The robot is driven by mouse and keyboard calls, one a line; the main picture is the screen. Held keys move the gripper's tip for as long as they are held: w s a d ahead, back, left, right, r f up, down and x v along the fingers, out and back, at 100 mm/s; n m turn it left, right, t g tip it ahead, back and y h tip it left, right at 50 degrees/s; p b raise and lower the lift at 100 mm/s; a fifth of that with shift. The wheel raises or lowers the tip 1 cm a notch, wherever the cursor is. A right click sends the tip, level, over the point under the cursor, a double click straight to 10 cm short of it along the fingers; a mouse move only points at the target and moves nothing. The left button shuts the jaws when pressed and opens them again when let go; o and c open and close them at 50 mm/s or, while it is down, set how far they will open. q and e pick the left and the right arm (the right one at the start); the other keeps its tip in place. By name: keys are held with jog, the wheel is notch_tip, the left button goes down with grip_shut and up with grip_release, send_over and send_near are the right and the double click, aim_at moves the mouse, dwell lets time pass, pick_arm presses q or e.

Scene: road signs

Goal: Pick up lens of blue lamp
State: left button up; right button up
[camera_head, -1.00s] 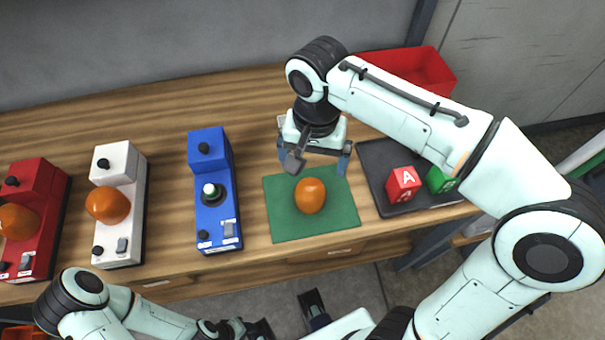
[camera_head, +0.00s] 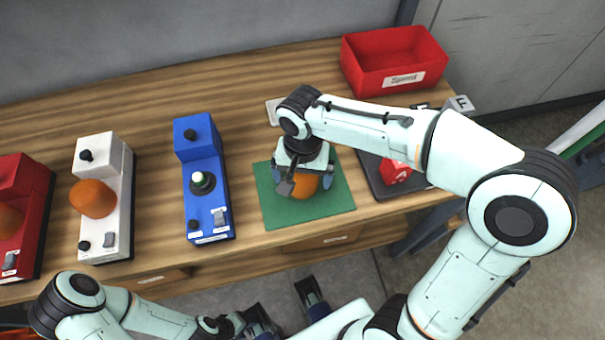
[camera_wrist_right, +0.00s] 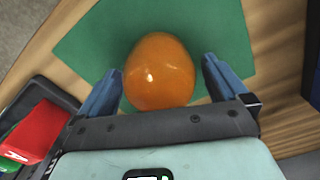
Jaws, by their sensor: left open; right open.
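The blue lamp (camera_head: 205,190) stands on the table with its bulb (camera_head: 202,181) bare. An orange lens (camera_head: 304,186) lies on the green mat (camera_head: 330,199) to the right of the blue lamp. My right gripper (camera_head: 302,184) is over that lens. In the right wrist view the lens (camera_wrist_right: 159,72) sits between the two open blue fingers (camera_wrist_right: 163,84), with a gap visible on the right side. I cannot tell whether the left finger touches it. My left gripper (camera_head: 285,312) is open and empty in front of the table's front edge.
A white lamp (camera_head: 106,195) and a red lamp (camera_head: 22,214), each with an orange lens, stand at the left. A dark tray (camera_head: 378,184) with lettered cubes lies right of the mat. A red bin (camera_head: 395,62) stands at the back right.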

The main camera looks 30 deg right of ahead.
jog(key=c, duration=1)
jog(key=shift+r, duration=0.1)
